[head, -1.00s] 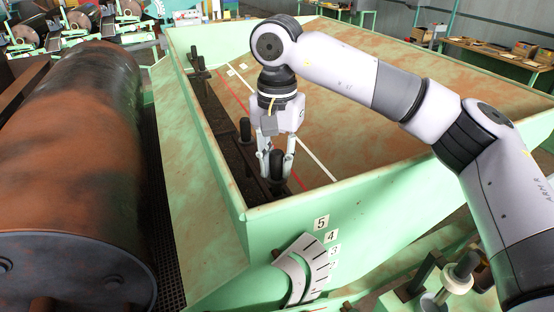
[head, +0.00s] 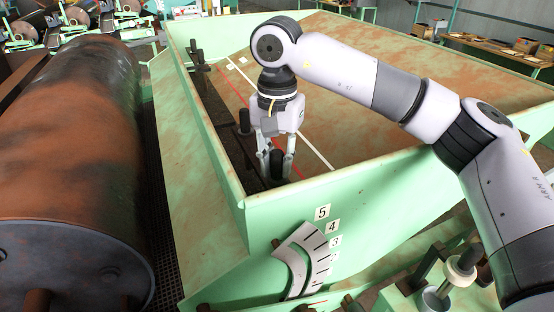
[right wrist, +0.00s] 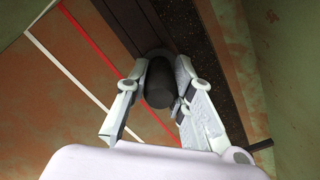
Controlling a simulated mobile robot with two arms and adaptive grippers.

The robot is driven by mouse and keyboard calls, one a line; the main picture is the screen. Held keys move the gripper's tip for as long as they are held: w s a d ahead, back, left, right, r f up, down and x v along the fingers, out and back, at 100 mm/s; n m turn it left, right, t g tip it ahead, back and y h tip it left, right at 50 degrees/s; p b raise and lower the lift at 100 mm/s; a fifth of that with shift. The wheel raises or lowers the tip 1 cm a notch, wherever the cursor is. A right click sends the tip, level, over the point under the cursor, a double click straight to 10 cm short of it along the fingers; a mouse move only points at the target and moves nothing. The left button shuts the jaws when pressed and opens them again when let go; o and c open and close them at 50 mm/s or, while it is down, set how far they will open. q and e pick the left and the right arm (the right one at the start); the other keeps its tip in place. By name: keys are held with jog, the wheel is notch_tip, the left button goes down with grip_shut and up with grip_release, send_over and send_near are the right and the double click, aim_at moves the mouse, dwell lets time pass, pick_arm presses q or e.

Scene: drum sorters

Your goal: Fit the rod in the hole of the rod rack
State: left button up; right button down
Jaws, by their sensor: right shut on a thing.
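My right gripper (head: 276,172) is shut on a black rod (head: 277,164), inside the near left corner of a green-walled tray. The right wrist view shows the dark rod (right wrist: 160,84) between the two fingers. A dark rack strip (right wrist: 122,22) lies beneath it, along the tray's left inner side. The gripper hides much of the rod, and the near wall hides part of the area below. I cannot tell whether the rod's lower end is in a hole. Another black upright piece (head: 244,122) stands on the strip behind the gripper. My left gripper is not in view.
The tray's near green wall (head: 330,190) rises close in front of the gripper. A numbered scale (head: 300,262) is on its outer face. A large rusty drum (head: 65,160) lies at the left. The tray floor (head: 350,80) to the right is bare except for painted lines.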

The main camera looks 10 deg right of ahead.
jog(key=shift+f, duration=0.25)
jog(key=c, duration=1.3)
grip_release()
jog(key=shift+f, duration=0.1)
notch_tip(320, 180, up, 12)
jog(key=shift+r, duration=0.1)
